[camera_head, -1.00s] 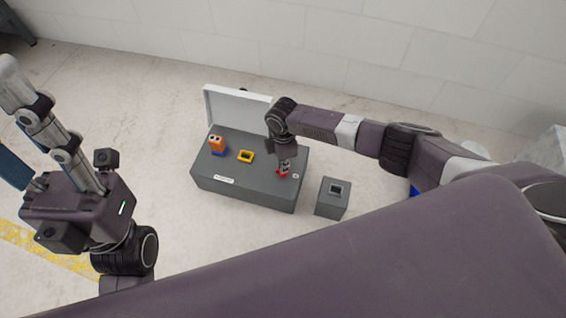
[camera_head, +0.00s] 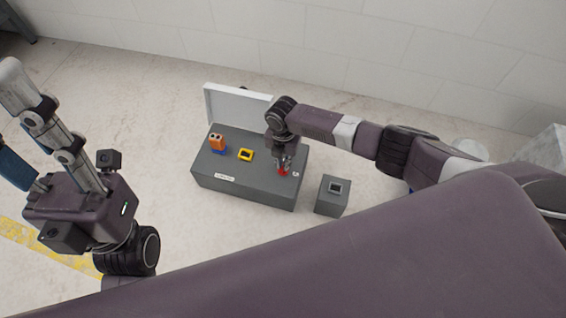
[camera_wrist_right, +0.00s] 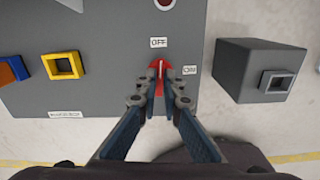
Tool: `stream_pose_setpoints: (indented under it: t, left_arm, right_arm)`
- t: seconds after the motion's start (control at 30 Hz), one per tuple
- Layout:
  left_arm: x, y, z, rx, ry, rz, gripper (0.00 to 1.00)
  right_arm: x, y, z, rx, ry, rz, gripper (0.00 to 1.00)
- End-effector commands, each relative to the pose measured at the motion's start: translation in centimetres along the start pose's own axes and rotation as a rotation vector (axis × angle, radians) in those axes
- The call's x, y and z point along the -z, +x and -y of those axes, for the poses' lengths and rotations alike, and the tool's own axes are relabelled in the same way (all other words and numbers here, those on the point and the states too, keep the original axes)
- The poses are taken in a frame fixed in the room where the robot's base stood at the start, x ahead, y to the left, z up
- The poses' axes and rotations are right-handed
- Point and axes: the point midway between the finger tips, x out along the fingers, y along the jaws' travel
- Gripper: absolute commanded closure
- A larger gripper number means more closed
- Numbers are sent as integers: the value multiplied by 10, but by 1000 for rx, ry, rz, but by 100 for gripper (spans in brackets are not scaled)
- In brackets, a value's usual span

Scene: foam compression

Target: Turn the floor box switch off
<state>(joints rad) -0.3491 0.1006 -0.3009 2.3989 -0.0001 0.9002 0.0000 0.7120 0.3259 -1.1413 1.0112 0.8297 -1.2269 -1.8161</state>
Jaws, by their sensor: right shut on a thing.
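The dark grey floor box (camera_head: 235,181) stands on the floor with its white lid (camera_head: 238,105) up behind it. The red switch (camera_wrist_right: 160,66) is on its top, with an OFF label above it and an ON label to its right in the wrist view. Its white mark points up toward OFF. My right gripper (camera_head: 284,167) is shut on the red switch, with fingertips on either side of it, also in the wrist view (camera_wrist_right: 160,100). The fingers partly hide the switch in the head view. My left gripper (camera_head: 15,125) is at the far left, fingers apart, away from the box.
An orange block on a blue base (camera_head: 217,142) and a yellow square frame (camera_head: 246,155) are on the box top. A small grey box (camera_head: 331,202) with a square socket stands just right of it. A pale wall is behind. Floor in front is clear.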

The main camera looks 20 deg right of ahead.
Motion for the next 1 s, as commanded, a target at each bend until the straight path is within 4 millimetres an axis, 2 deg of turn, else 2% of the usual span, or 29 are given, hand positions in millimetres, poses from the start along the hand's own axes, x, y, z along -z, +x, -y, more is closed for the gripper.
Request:
stream_pose_setpoints:
  t: [0.3, 0.77, 0.8, 0.9, 1.0]
  left_arm:
    - [0, 0, 0, -1, 0, -2, 59]
    - [0, 0, 0, 0, 1, -2, 59]
    - [0, 0, 0, 0, 1, -2, 59]
    - [0, 0, 0, 0, 1, -2, 59]
    - [1, 0, 0, 0, 1, -2, 59]
  right_arm:
    - [2, 0, 0, 0, -98, -5, 100]
    - [3, 0, 0, 1, -113, -5, 100]
    - [3, 0, 0, 1, -113, -5, 92]
    - [2, 0, 0, 1, -112, -5, 81]
    - [2, 0, 0, 0, -111, -3, 76]
